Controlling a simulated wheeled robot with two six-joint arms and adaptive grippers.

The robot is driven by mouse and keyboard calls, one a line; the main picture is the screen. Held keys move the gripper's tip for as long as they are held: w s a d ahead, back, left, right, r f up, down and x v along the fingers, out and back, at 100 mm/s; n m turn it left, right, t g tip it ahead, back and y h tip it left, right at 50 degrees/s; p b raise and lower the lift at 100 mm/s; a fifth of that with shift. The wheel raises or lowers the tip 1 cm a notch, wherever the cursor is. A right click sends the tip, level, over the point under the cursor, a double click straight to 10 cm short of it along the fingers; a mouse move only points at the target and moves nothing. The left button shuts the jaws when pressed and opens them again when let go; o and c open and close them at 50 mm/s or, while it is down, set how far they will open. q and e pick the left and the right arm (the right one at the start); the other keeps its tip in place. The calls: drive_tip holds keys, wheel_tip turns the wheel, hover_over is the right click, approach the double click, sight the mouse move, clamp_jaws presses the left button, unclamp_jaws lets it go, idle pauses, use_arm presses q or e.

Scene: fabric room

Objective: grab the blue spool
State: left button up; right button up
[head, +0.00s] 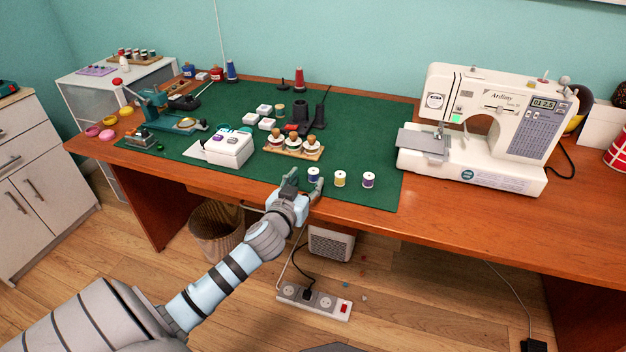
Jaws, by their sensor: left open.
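A small blue spool (313,174) with white ends stands upright near the front edge of the green mat (365,120). A yellow spool (340,179) and a purple spool (368,181) stand in a row to its right. My left gripper (303,182) is open at the table's front edge, just in front of and slightly left of the blue spool. One finger overlaps the spool's lower part in the picture; I cannot tell whether they touch. My right gripper is not in view.
A white sewing machine (490,125) stands to the right. A blue thread cone (231,71) stands at the back left. Mat right of the purple spool is clear.

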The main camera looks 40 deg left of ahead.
sight(312, 174)
use_arm(q)
drive_tip(key=b+x, duration=0.1)
drive_tip(key=x, duration=0.4)
drive_tip(key=shift+w+d, duration=0.1)
drive_tip(key=shift+w, duration=0.25)
drive_tip(key=shift+c, duration=0.4)
drive_tip(key=shift+s, duration=0.1)
drive_tip(key=c, duration=0.8)
